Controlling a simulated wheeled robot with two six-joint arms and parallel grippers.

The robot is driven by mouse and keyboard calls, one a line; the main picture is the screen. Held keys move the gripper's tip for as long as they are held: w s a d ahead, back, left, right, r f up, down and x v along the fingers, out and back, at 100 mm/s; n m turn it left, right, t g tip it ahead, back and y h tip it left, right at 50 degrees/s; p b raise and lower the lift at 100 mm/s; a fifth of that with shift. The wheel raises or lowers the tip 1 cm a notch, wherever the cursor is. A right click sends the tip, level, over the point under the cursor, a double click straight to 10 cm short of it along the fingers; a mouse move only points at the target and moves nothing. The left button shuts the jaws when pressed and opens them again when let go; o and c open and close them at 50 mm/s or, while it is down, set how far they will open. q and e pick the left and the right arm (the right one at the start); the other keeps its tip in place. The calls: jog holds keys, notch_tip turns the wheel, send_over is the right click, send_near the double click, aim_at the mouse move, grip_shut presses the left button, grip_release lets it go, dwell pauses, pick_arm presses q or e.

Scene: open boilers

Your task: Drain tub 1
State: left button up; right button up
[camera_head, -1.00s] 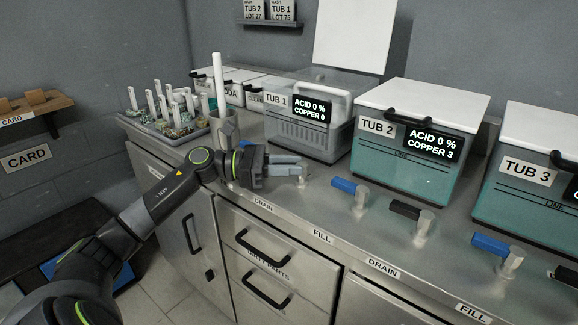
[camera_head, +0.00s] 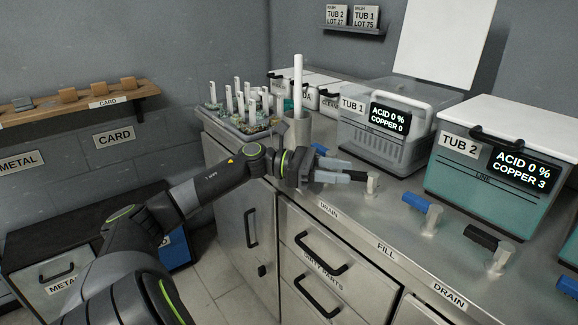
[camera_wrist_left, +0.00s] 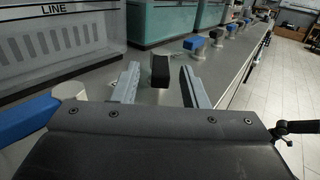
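Tub 1 (camera_head: 424,107) is a clear-walled tub on the counter, with grey inside and no teal liquid visible. Its display (camera_head: 389,120) reads acid 0 %, copper 0. My left gripper (camera_head: 358,170) is at the counter front below tub 1, beside a valve post (camera_head: 372,184) near the first DRAIN label (camera_head: 328,210). In the left wrist view, the black valve handle (camera_wrist_left: 160,70) stands between the fingers of my left gripper (camera_wrist_left: 158,80), which are open with gaps on both sides. A blue handle (camera_wrist_left: 27,118) is to the left. My right gripper is out of view.
Tub 2 (camera_head: 485,175) holds teal liquid and reads acid 0 %, copper 3. Its blue valve (camera_head: 415,202) and black valve (camera_head: 480,237) lie further right. A grey cup with a white rod (camera_head: 298,85) and a tray of parts (camera_head: 240,132) stand behind my gripper.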

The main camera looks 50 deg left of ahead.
pick_arm(q)
jog(key=v, duration=1.2)
jog(key=shift+s+a+p, duration=0.25)
jog(key=shift+p, duration=0.1)
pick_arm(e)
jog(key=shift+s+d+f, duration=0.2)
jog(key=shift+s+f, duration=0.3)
